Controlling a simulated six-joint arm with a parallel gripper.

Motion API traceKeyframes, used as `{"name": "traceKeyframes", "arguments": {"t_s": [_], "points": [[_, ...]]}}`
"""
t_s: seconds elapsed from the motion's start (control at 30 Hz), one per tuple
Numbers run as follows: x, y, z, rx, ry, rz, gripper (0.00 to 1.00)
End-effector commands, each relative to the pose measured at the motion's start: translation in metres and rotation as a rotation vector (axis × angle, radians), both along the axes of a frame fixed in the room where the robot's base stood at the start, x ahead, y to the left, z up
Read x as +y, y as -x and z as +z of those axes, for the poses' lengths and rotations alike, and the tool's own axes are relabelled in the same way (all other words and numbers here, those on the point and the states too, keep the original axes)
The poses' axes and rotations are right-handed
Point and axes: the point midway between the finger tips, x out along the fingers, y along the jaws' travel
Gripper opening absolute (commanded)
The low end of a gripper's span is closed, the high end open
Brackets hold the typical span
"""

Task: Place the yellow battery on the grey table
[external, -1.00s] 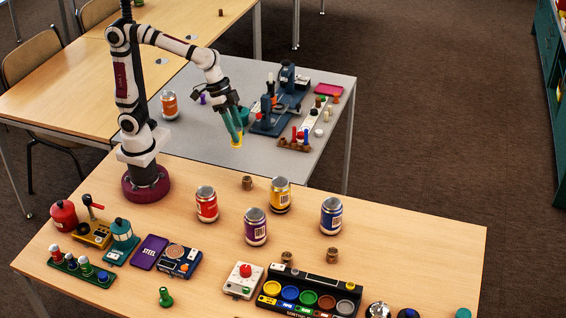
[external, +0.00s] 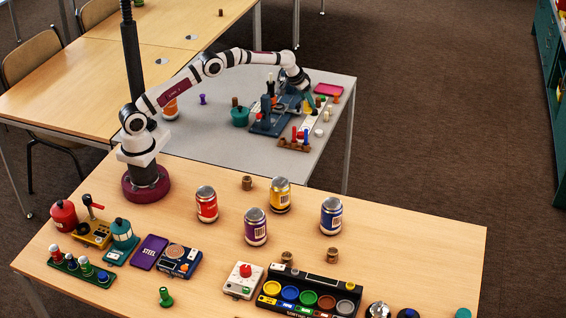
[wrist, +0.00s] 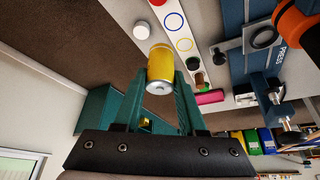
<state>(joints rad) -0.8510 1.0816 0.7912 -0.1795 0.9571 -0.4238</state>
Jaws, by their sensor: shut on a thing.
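The yellow battery (wrist: 160,66) is held between the two teal fingers of my gripper (wrist: 160,84) in the wrist view, with its grey end showing. In the external view my gripper (external: 307,103) is over the right part of the grey table (external: 205,130), by the white strip (external: 316,118). The battery is mostly hidden there by the fingers. I cannot tell whether it touches anything below it.
A blue device (external: 275,115) stands left of my gripper. A peg rack (external: 294,143) is in front, and a pink block (external: 328,89) behind. A teal pot (external: 240,116) stands further left. The grey table's front left is clear.

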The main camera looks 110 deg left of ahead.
Motion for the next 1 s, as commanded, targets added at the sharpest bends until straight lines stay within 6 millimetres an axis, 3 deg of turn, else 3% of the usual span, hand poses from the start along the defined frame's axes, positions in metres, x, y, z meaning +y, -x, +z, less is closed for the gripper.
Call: {"name": "traceKeyframes", "arguments": {"t_s": [0.13, 0.6, 1.0], "points": [[0.017, 0.012, -0.013, 0.0, -0.005, 0.036, 0.0], [0.017, 0.012, -0.071, -0.001, -0.004, 0.038, 0.0], [0.017, 0.011, -0.08, -0.001, -0.006, 0.037, 0.0]]}}
